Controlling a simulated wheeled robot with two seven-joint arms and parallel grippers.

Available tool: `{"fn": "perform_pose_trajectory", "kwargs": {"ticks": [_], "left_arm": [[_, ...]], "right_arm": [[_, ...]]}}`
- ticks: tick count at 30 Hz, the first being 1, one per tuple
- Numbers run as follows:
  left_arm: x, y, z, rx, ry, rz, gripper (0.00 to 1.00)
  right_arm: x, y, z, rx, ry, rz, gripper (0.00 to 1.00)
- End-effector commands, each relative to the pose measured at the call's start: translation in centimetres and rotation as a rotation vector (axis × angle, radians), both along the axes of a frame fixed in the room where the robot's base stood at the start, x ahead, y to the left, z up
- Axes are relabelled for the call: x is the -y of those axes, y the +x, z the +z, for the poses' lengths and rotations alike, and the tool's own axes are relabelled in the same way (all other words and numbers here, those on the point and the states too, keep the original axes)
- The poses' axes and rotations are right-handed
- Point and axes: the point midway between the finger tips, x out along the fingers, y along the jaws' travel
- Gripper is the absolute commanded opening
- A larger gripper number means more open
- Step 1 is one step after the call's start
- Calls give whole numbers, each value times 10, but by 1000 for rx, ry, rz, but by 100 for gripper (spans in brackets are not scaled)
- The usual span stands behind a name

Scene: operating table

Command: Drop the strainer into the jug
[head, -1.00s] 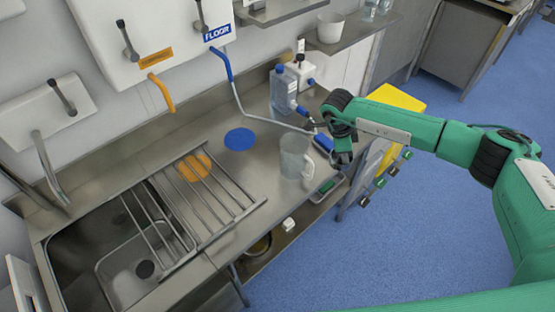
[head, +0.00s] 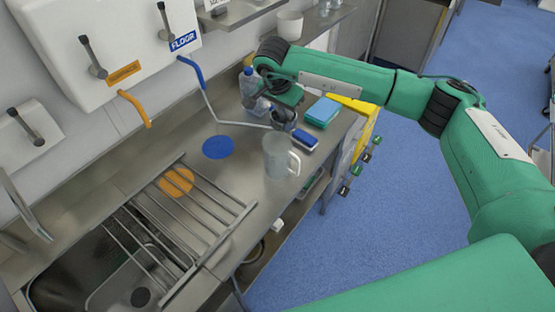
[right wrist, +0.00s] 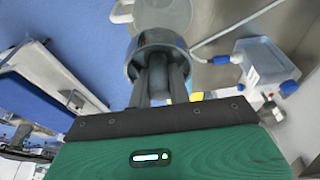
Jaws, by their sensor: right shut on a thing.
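A clear grey jug (head: 277,157) with a handle on its right stands on the steel counter, near its right end. My right gripper (head: 284,122) is just beyond and above the jug in the head view, pointing down. In the right wrist view its fingers (right wrist: 160,82) are shut on a grey, round, cup-like strainer (right wrist: 147,47). The jug shows behind the strainer (right wrist: 165,14), partly hidden by it. In the head view the strainer is small and mostly hidden by the gripper. I cannot tell its exact height over the jug. My left gripper is not in view.
A blue-capped bottle (head: 250,88) stands behind the gripper. A blue disc (head: 218,147) and a metal rack (head: 185,215) over the sink are to the left.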

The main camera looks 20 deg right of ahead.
Motion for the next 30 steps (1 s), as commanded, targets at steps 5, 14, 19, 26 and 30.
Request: {"fn": "perform_pose_trajectory", "kwargs": {"ticks": [5, 14, 19, 26, 30], "left_arm": [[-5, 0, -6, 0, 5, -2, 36], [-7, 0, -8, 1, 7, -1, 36], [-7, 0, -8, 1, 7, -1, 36], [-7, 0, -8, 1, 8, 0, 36], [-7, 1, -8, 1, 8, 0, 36]], "right_arm": [[0, 0, -24, -1, 1, 0, 0], [0, 0, -34, 1, 1, -2, 0], [0, 0, -34, 1, 1, -2, 31], [0, 0, -34, 0, 0, -2, 44], [-1, 0, -33, 1, 0, -2, 44]]}}
